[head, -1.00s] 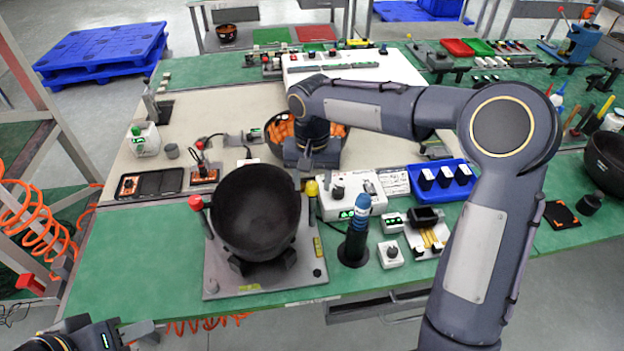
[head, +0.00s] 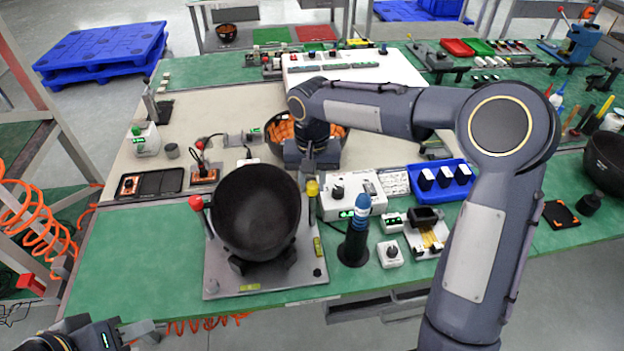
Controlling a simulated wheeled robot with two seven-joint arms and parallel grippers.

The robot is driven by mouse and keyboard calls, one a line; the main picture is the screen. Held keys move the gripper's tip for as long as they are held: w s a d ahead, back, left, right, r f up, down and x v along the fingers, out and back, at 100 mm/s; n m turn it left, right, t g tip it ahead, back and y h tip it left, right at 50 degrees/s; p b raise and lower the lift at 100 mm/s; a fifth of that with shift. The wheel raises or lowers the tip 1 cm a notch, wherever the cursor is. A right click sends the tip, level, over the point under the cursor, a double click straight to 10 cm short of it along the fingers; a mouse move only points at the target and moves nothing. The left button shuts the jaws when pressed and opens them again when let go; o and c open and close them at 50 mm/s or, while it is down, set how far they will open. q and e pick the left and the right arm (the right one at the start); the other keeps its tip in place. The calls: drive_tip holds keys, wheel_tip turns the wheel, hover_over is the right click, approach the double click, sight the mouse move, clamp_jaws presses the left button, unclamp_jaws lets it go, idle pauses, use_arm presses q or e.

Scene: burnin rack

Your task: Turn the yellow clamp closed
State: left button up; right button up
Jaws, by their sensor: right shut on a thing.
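The yellow clamp (head: 312,188) shows as a yellow knob on a post at the right side of a grey fixture plate (head: 220,288). A dark round bowl (head: 256,215) stands on this plate. A red-knobbed clamp (head: 196,203) is at the plate's left side. My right gripper (head: 312,176) points down at the yellow clamp from behind the bowl's right rim and is shut on it; its fingertips are small and partly hidden. My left gripper (head: 142,331) is at the bottom left edge, away from the fixture, partly cut off; its opening is unclear.
A white box with a green display (head: 350,195) and a dark post with a blue top (head: 356,232) stand close right of the fixture. A bowl of orange pieces (head: 282,132) is behind my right gripper. The green bench left of the plate is clear (head: 130,255).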

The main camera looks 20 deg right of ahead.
drive_tip(key=n+p, duration=0.1)
drive_tip(key=n, duration=0.2)
drive_tip(key=shift+r+n, duration=0.1)
drive_tip(key=shift+n, duration=0.3)
drive_tip(key=n+p, duration=0.1)
drive_tip(key=n, duration=0.3)
drive_tip(key=shift+n, duration=0.3)
drive_tip(key=n+p, duration=0.1)
drive_tip(key=n, duration=0.3)
drive_tip(key=shift+n+p, duration=0.55)
drive_tip(key=shift+n, duration=1.55)
drive_tip(key=o, duration=1)
